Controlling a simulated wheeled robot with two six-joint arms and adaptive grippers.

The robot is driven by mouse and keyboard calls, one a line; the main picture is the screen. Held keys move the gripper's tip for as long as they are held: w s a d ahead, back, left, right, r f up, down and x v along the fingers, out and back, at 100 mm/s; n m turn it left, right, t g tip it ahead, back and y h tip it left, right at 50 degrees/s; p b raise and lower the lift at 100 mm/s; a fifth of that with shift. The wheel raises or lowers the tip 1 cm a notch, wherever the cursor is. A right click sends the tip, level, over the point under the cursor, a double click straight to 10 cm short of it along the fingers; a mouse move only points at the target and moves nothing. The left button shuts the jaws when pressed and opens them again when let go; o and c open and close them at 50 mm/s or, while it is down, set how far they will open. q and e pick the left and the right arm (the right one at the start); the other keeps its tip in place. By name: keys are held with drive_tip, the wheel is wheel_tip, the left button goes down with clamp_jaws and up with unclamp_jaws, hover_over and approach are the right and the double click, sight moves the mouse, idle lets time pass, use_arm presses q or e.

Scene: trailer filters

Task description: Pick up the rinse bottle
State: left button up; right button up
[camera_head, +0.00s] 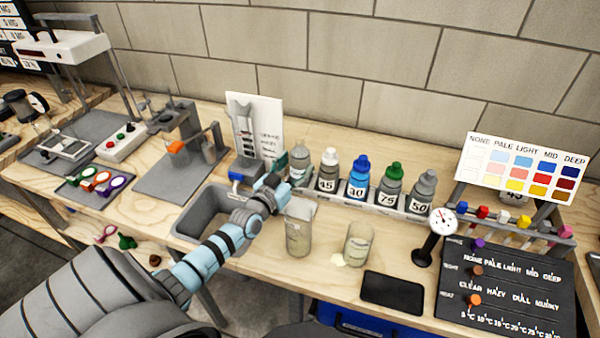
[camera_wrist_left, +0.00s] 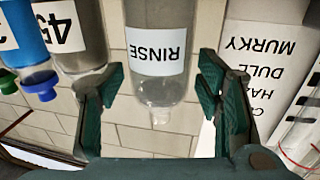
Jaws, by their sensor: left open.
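The rinse bottle (camera_head: 299,163) is a clear, greyish bottle standing upright at the left end of the bottle row at the back of the bench. In the left wrist view, where things appear upside down, the bottle (camera_wrist_left: 157,82) shows its white RINSE label between my finger outlines. My left gripper (camera_head: 278,179) is just in front and to the left of it in the head view. Its green-padded fingers (camera_wrist_left: 160,92) are open, with a visible gap on each side of the bottle. I cannot tell how far the bottle lies between them. My right gripper is not in view.
The 45 bottle (camera_head: 327,171) and the blue 30 bottle (camera_head: 358,178) stand to the right in the rack. A grey sink (camera_head: 203,214) lies left of my arm. Two beakers (camera_head: 299,232) (camera_head: 357,245) stand in front. A white sign (camera_head: 257,128) stands behind.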

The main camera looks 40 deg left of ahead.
use_arm(q)
drive_tip(key=w, duration=0.1)
drive_tip(key=b, duration=0.1)
drive_tip(key=w, duration=0.1)
drive_tip(key=shift+w+a+f, duration=0.2)
drive_tip(key=shift+w+f, duration=0.05)
drive_tip(key=shift+w, duration=0.1)
drive_tip(key=shift+w+r, duration=0.1)
drive_tip(key=shift+w, duration=0.1)
drive_tip(key=shift+r, duration=0.1)
drive_tip(key=c, duration=1.3)
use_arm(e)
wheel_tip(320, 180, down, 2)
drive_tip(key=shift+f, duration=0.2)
